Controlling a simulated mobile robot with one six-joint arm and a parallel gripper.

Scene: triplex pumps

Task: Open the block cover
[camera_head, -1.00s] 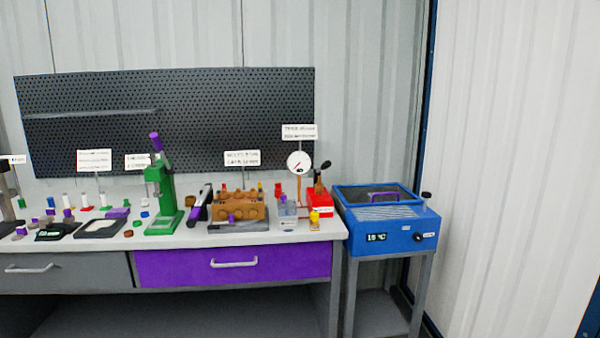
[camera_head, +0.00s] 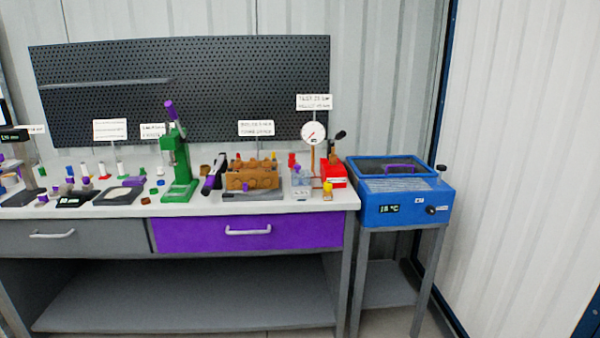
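A blue box-shaped unit (camera_head: 405,207) stands on its own grey stand at the right end of the bench. It has a display that seems to read a temperature and a black knob on its front. Its dark, blue-framed top cover (camera_head: 365,167) looks shut, and a purple handle (camera_head: 400,168) shows at the top. A brown block (camera_head: 250,181) sits on a grey base on the bench, left of the blue unit. Which of these the task's block is cannot be told from any readable label. My gripper is not in view.
The bench (camera_head: 200,209) holds a green press (camera_head: 178,168), a dial gauge (camera_head: 313,132), a red box (camera_head: 334,177) and several small parts. A purple drawer (camera_head: 285,232) is closed below. A white corrugated wall (camera_head: 530,150) bounds the right. Floor shows below the blue unit.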

